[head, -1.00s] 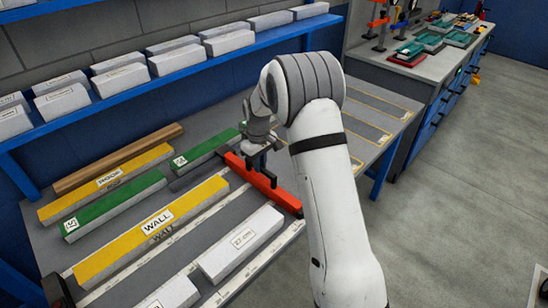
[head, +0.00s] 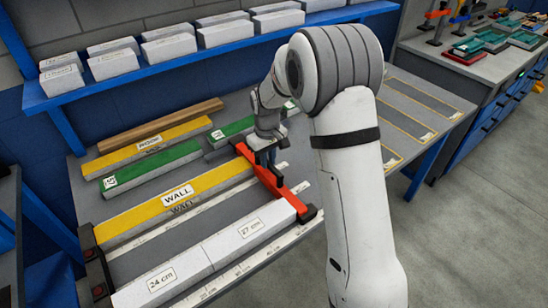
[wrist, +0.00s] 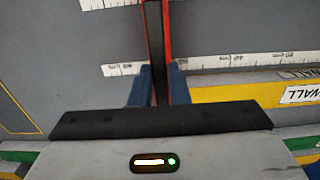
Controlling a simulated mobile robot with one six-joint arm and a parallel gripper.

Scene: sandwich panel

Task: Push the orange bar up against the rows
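The orange bar (head: 288,196) lies across the right ends of the rows on the table. Its front end is against, or very close to, the white 27 cm block (head: 247,231), which meets the white 24 cm block (head: 165,278). The yellow WALL strip (head: 150,212) ends at or very near the bar. My gripper (head: 270,157) is over the bar's middle. In the wrist view its blue fingertips (wrist: 158,88) stand on both sides of the dark-topped bar (wrist: 155,25) and appear closed on it.
Green strips (head: 150,172), a yellow ROOF strip (head: 145,151) and a brown strip (head: 160,125) lie behind. Dark stops (head: 97,272) stand at the left ends. A blue shelf (head: 200,56) with white boxes runs above. Yellow-outlined table areas (head: 425,100) at right are empty.

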